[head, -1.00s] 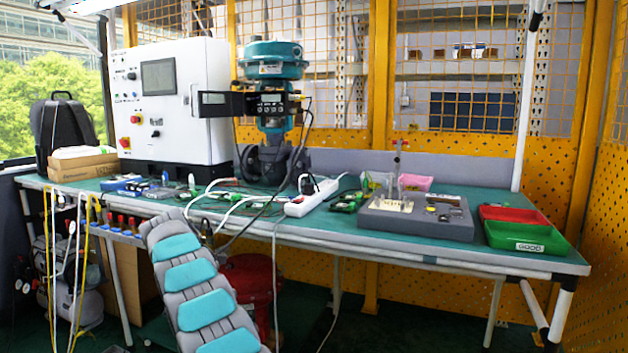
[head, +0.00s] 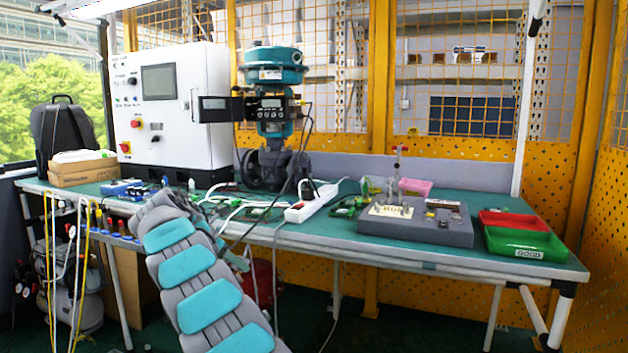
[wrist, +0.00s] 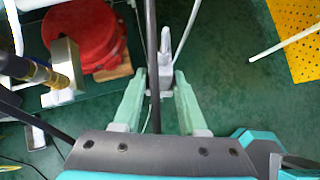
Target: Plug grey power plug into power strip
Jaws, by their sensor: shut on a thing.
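The white power strip (head: 312,203) lies near the front edge of the workbench in the head view, with a dark plug or cable at its far end. In the wrist view my gripper (wrist: 160,78) has its two pale green fingers closed on the grey power plug (wrist: 161,82). The plug sits between the fingertips, and a dark cable runs past it, up and down the picture. The floor shows below the plug. In the head view my arm covers much of the front, and I cannot make out the plug there. The power strip is not clearly seen in the wrist view.
The teal workbench (head: 400,250) holds a white control cabinet (head: 165,100), a valve with its positioner (head: 272,110), a grey fixture block (head: 415,222) and red and green trays (head: 525,240). Loose cables lie around the strip and hang over the front edge. A red round object (wrist: 85,35) stands below.

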